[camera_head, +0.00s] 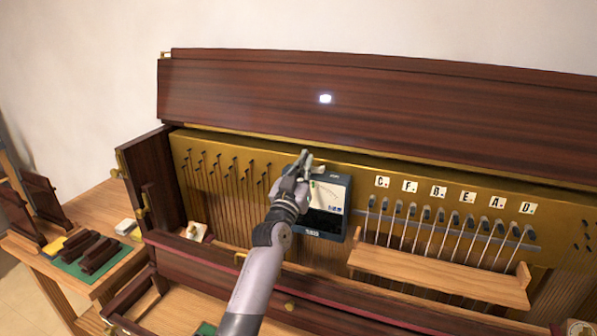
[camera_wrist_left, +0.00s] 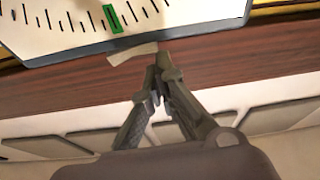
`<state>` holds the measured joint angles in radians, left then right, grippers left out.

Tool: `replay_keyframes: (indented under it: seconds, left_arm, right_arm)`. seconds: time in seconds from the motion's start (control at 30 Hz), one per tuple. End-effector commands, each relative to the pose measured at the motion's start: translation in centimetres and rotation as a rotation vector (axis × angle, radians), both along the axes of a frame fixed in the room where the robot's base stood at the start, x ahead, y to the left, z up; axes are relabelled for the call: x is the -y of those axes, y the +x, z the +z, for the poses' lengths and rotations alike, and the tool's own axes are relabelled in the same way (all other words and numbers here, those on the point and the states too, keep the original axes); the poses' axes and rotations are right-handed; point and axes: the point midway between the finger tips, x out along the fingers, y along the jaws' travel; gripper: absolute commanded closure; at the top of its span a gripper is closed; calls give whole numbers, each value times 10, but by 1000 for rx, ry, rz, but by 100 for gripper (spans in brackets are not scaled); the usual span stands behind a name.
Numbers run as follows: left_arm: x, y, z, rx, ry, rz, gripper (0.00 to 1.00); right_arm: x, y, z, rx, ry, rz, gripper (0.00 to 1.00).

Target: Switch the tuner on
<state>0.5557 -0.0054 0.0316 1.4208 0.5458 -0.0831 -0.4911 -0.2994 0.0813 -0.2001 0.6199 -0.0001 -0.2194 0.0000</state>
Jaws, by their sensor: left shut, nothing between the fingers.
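The tuner (camera_head: 327,222) is a dark box with a pale dial face, standing in front of the gold string plate. Its dial (camera_wrist_left: 60,35) fills the top left of the left wrist view, with black tick marks and a green frame. My left gripper (camera_head: 305,160) is over the tuner's upper left part and hides some of it. In the wrist view its fingertips (camera_wrist_left: 161,62) are together and empty, just below the dial's lower edge. Whether they touch the tuner is unclear. I cannot make out a switch. My right gripper is not in view.
Right of the tuner, a row of dark tuning pins (camera_head: 440,215) stands under letter cards (camera_head: 438,193), above a wooden ledge (camera_head: 440,275). The raised lid (camera_head: 260,95) is behind. A side table at left holds a green mat (camera_head: 70,268) with dark wooden blocks.

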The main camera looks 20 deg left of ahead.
Motion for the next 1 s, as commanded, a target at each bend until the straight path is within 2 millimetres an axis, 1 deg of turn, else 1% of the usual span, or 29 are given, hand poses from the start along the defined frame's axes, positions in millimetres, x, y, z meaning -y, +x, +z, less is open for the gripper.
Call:
replay_keyframes:
  seconds: [0.03, 0.17, 0.2, 0.23, 0.4, 0.6, 0.7, 0.8, 1.0]
  left_arm:
    - [-2, 1, 15, 2, 2, 1, 100]
    - [-6, 6, 42, 3, 1, 0, 100]
    - [-5, -3, 24, -2, -1, 0, 100]
    - [-4, -9, 20, -1, -1, 0, 100]
    - [-4, -42, 10, 1, -1, 1, 100]
    - [-3, -73, 1, 1, -1, 1, 100]
    - [-3, -82, -2, 1, 0, 0, 100]
    - [-3, -88, -2, 2, 0, 1, 100]
    - [-3, -90, -2, 2, 0, 1, 100]
  right_arm:
    - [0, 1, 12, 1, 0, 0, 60]
    - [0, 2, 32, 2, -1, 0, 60]
    - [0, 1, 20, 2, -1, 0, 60]
    - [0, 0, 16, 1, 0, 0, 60]
    - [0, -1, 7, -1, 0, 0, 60]
    - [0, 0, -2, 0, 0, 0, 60]
    - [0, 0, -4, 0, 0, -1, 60]
    - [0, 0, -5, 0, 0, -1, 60]
    - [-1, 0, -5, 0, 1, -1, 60]
